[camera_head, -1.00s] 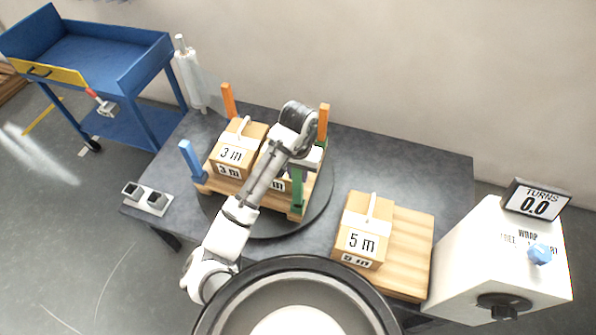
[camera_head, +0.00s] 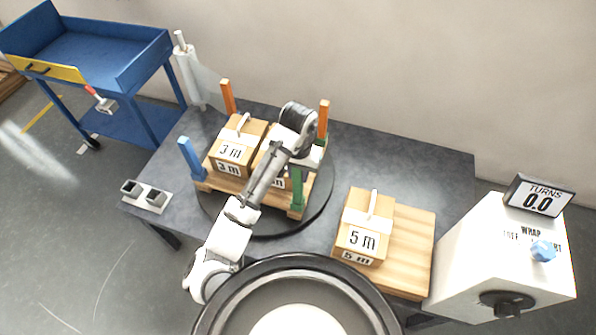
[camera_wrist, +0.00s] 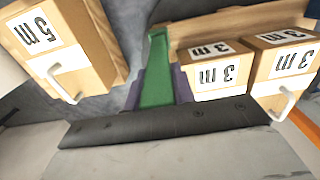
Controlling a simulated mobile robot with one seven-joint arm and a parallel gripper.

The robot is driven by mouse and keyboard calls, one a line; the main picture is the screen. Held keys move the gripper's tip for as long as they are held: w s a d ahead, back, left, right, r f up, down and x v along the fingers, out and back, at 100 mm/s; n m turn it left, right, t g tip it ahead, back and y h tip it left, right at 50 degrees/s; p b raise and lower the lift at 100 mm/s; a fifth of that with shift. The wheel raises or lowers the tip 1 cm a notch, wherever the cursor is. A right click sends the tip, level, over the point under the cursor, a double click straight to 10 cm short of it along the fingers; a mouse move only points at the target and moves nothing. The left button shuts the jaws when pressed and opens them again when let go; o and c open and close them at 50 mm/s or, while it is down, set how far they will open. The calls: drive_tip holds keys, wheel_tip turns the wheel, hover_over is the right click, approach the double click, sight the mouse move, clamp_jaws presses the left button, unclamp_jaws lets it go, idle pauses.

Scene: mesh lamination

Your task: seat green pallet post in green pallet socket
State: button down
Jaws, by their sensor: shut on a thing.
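The green pallet post (camera_head: 297,188) stands about upright at the near right corner of the wooden pallet (camera_head: 235,190). The green socket (camera_head: 295,212) is at that corner, at the post's lower end. I cannot tell how deep the post sits in it. My gripper (camera_head: 306,168) is around the upper part of the post, partly hidden by my arm. In the wrist view the post (camera_wrist: 157,80) lies between my purple fingers (camera_wrist: 158,92), which are shut on it, and its far end reaches the pallet's corner.
Boxes marked 3 m (camera_head: 232,155) stand on the pallet. A blue post (camera_head: 190,158) and two orange posts (camera_head: 228,97) rise at its other corners. A 5 m box (camera_head: 365,228) on a board (camera_head: 410,250) stands to the right. Bare table lies between.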

sight(298, 181)
drive_tip(key=shift+f+b, duration=1.3)
drive_tip(key=shift+f, duration=0.55)
drive_tip(key=c, duration=1.1)
unclamp_jaws()
drive_tip(key=shift+r, duration=0.1)
wheel_tip(298, 181, up, 14)
drive_tip(key=p, duration=0.2)
drive_tip(key=shift+p, duration=0.4)
